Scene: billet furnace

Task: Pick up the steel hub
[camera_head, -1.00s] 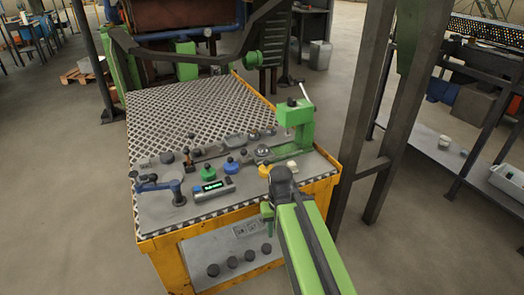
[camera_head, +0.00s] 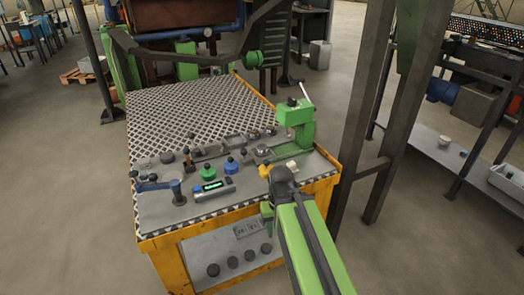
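A small grey round metal piece (camera_head: 262,150), which may be the steel hub, sits on the worktable (camera_head: 160,213) at the foot of the green press (camera_head: 297,118). Other grey metal parts (camera_head: 234,139) lie nearby, and at this size I cannot tell for sure which is the hub. My gripper (camera_head: 267,214) points down at the table's front edge, nearer than these parts and apart from them. Its fingers are small and partly hidden by my wrist, so its opening does not show.
A green knob (camera_head: 207,173), a blue knob (camera_head: 231,165), a yellow piece (camera_head: 264,170) and a lit display box (camera_head: 213,187) crowd the tabletop. A blue clamp (camera_head: 160,187) stands at the left. A dark post (camera_head: 362,110) rises right of the table. The patterned plate (camera_head: 190,112) behind is clear.

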